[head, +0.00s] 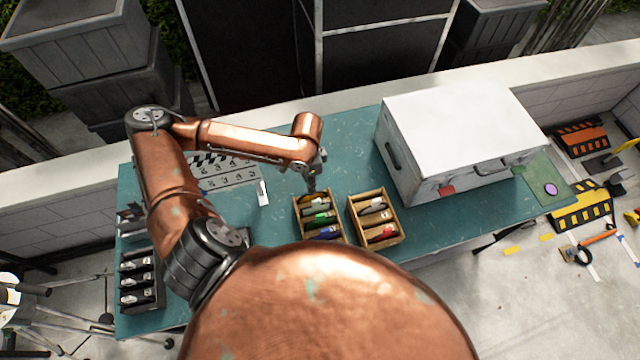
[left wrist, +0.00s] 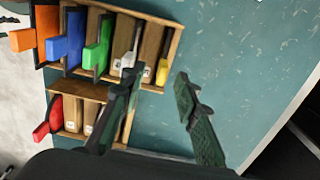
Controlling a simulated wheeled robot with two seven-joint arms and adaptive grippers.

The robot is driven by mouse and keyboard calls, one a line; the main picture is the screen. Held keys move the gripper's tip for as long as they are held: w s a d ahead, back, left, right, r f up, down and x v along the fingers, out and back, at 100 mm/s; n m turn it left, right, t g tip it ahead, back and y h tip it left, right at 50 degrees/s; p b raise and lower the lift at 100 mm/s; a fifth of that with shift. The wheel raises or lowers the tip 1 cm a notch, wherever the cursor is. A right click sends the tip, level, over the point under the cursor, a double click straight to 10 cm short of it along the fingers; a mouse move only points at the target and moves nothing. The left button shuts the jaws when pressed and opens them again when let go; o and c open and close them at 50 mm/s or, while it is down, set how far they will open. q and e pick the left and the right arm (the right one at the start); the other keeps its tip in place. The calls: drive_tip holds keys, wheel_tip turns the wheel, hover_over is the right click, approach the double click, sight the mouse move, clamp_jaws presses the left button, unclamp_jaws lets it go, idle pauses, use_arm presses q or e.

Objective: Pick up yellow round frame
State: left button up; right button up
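The yellow frame (left wrist: 162,73) shows as a small yellow end in the last slot of a wooden rack (left wrist: 175,43) in the left wrist view. Its round shape cannot be made out. It stands beside a white-ended piece (left wrist: 128,61). My left gripper (left wrist: 157,82) is open, and in that view the yellow end appears between its two fingertips. The gap in depth cannot be judged. In the head view my left gripper (head: 311,187) is over the far end of the left wooden rack (head: 297,222). My right gripper is not in view.
The rack also holds green (left wrist: 97,55), blue (left wrist: 63,49) and orange (left wrist: 22,41) pieces. A second wooden rack (head: 398,214) stands to the right. A large white-topped case (head: 455,120) stands farther right on the teal table (head: 240,225). Dark boxes (head: 140,280) are at the left edge.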

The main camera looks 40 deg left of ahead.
sight(312, 197)
use_arm(q)
drive_tip(key=shift+w+d+f, duration=0.1)
drive_tip(key=shift+w+f, duration=0.45)
drive_tip(key=shift+w, duration=0.2)
drive_tip(key=shift+s+f, duration=0.3)
drive_tip(key=shift+f, duration=0.25)
drive_tip(key=shift+s+f, duration=0.3)
drive_tip(key=shift+f, duration=0.25)
drive_tip(key=f, duration=0.2)
drive_tip(key=shift+w+f+p, duration=0.3)
drive_tip(key=shift+f+p, duration=0.05)
drive_tip(key=shift+f, duration=0.05)
drive_tip(key=shift+s+f, duration=0.1)
drive_tip(key=shift+f, duration=0.7)
drive_tip(key=shift+c, duration=0.8)
clamp_jaws()
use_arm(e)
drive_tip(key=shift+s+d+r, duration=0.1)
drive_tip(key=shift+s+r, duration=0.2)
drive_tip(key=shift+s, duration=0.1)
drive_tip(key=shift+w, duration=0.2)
